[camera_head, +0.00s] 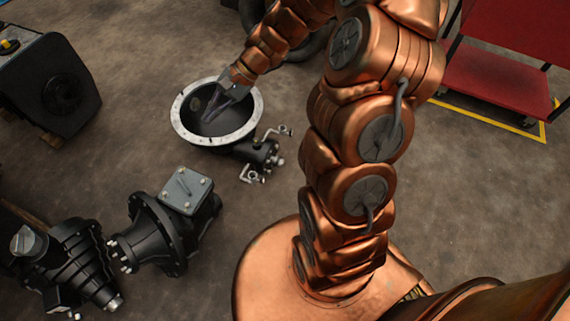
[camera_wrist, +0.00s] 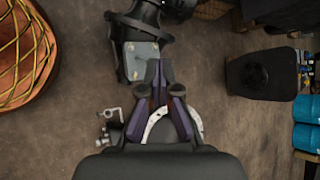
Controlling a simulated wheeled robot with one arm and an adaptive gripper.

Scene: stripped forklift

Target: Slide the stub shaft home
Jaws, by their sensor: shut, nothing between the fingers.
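My gripper (camera_head: 210,114) reaches down over the black bell-shaped housing (camera_head: 246,131), with its fingers in front of the open mouth. In the wrist view the purple fingers (camera_wrist: 160,68) come together at the tips with nothing between them. Part of the housing's pale rim (camera_wrist: 154,122) shows behind them there. A short bright shaft end (camera_head: 115,303) sticks out of a ribbed black casing (camera_head: 84,256) at the lower left. I cannot tell whether this is the stub shaft. The inside of the bell housing is partly hidden by the fingers.
A black flanged housing with a grey bolted plate (camera_head: 186,190) lies on the floor between the casing and the bell housing. A large black block (camera_head: 45,85) stands upper left. A red cart (camera_head: 497,82) stands upper right.

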